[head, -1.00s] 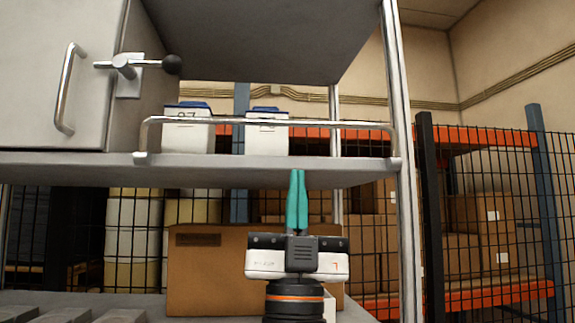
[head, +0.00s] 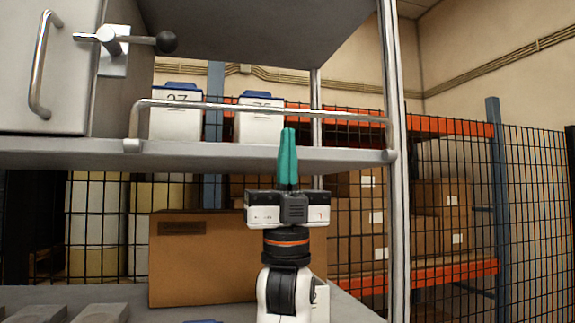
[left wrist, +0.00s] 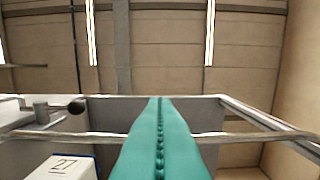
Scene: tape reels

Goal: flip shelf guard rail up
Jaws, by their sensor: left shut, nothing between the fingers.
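The guard rail (head: 215,106) is a thin metal U-shaped bar, pivoted at both ends on the front edge of the shelf (head: 200,156). Its long bar shows above the shelf edge; its exact tilt is hard to tell. My left gripper (head: 288,132) points up with teal fingers shut and empty. In the head view its tips overlap the shelf's front edge, just below the bar. In the left wrist view the rail (left wrist: 75,137) crosses behind the fingers (left wrist: 160,105); I cannot tell if they touch. My right gripper is out of view.
Two white bins with blue lids, one (head: 176,122) marked 27 and another (head: 260,122), stand on the shelf behind the rail. A cabinet with a black-knobbed latch (head: 165,42) is at upper left. A cardboard box (head: 200,260) sits below. A metal post (head: 396,200) bounds the right.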

